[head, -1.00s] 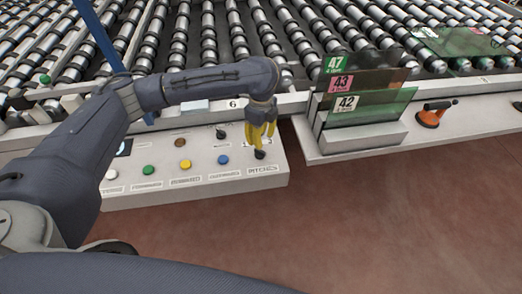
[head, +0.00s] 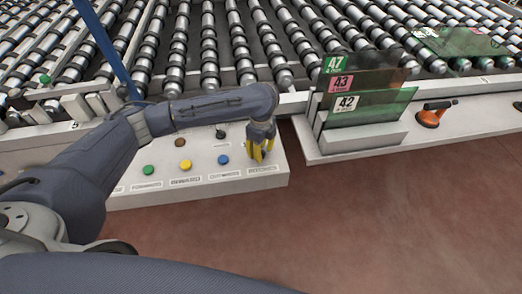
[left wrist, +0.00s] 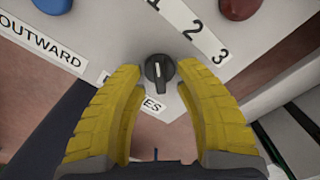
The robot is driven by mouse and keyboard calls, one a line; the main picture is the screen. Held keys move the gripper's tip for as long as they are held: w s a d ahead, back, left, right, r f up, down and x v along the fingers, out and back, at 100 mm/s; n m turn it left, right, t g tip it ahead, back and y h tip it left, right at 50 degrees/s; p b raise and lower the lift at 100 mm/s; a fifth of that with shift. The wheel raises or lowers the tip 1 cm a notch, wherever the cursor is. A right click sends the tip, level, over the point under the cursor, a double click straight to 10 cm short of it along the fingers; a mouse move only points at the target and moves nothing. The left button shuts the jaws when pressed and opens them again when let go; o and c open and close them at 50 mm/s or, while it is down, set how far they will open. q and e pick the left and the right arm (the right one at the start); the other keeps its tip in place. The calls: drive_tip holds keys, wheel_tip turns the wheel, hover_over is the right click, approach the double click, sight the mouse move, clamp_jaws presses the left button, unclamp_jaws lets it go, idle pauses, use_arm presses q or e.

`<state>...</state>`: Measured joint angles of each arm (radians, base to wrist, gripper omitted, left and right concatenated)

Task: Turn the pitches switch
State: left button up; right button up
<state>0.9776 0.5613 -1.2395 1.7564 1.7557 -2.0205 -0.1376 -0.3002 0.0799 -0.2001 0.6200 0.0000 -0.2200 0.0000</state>
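The pitches switch is a small black rotary knob (left wrist: 159,70) with a pale pointer line, in the left wrist view. A label ending in "ES" (left wrist: 152,105) is partly covered by a finger, and a strip with "1 2 3" (left wrist: 195,28) lies beyond the knob. My left gripper (left wrist: 160,72) has its yellow fingers apart, one on each side of the knob, with gaps showing. In the head view the left gripper (head: 262,158) points down at the right end of the control panel (head: 200,198) and its fingers hide the knob. My right gripper is not seen.
The panel carries a green button (head: 148,170), a yellow button (head: 185,164), a blue button (head: 223,160) and another black switch (head: 220,133). To the right are upright glass panes (head: 350,108) and an orange-handled clamp (head: 431,116). Rollers (head: 220,50) fill the back.

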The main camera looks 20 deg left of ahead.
use_arm(q)
clamp_jaws()
drive_tip(key=shift+m, duration=0.3)
drive_tip(key=m, duration=0.3)
drive_tip(key=shift+s+m, duration=0.1)
drive_tip(key=shift+m, duration=0.2)
drive_tip(key=shift+a+m, duration=0.1)
drive_tip(key=shift+m, duration=2.1)
drive_tip(key=shift+s, duration=0.1)
